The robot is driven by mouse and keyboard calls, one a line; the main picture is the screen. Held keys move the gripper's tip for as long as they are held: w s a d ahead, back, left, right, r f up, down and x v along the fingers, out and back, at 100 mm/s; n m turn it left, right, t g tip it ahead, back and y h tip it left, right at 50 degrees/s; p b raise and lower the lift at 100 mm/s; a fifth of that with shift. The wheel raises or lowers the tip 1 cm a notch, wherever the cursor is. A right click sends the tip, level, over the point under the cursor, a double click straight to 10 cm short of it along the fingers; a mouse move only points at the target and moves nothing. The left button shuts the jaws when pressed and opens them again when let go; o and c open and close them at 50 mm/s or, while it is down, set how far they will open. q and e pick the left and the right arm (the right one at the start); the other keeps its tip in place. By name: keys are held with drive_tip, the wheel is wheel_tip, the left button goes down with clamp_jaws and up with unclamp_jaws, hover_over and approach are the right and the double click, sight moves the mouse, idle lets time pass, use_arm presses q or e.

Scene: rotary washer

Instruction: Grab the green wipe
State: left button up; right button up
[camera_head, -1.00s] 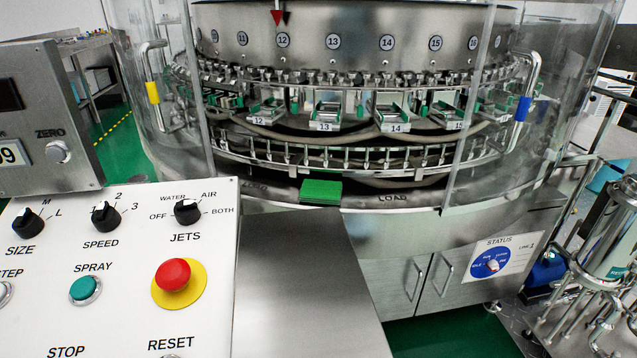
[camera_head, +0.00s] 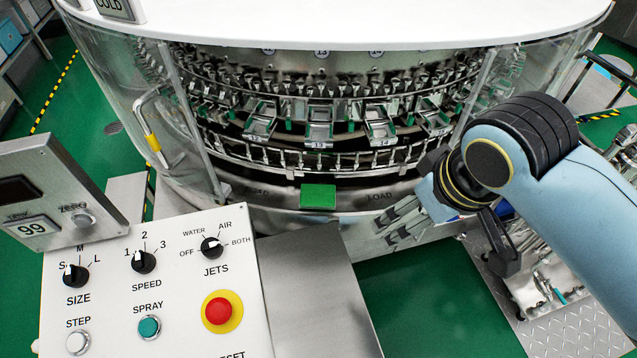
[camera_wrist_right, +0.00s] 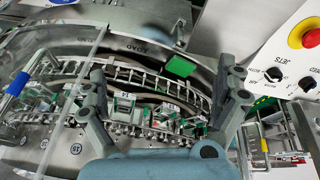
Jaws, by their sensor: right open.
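The green wipe (camera_head: 318,196) is a flat green rectangle on the front ledge of the washer, left of the LOAD label. It also shows in the right wrist view (camera_wrist_right: 180,66), between the fingertips in the picture and beyond them. My right gripper (camera_head: 390,226) is open and empty, to the right of the wipe and apart from it. In the right wrist view its two grey fingers (camera_wrist_right: 163,72) are spread wide. My left gripper is in neither view.
The control panel (camera_head: 185,240) with knobs and a red stop button (camera_head: 218,311) stands at the front left. A bare steel surface (camera_head: 310,290) lies beside it. The washer's clear guard (camera_head: 165,120) has an opening at the front, with numbered holders behind the wipe.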

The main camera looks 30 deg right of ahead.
drive_tip(key=w+r+m, duration=0.1)
drive_tip(key=w, duration=0.2)
drive_tip(key=m+h, duration=0.1)
drive_tip(key=m, duration=0.4)
approach(318, 195)
drive_tip(key=b+x, duration=0.2)
drive_tip(key=b, duration=0.1)
drive_tip(key=b+x, duration=0.2)
drive_tip(key=b, duration=0.1)
drive_tip(key=shift+w+a, duration=0.15)
drive_tip(key=shift+w, duration=0.15)
drive_tip(key=b+x, duration=0.1)
drive_tip(key=b, duration=0.1)
drive_tip(key=b+x, duration=0.4)
drive_tip(key=shift+s+f, duration=0.1)
drive_tip(key=shift+s, duration=0.15)
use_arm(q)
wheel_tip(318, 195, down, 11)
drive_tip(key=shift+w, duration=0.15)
use_arm(e)
drive_tip(key=c, duration=0.8)
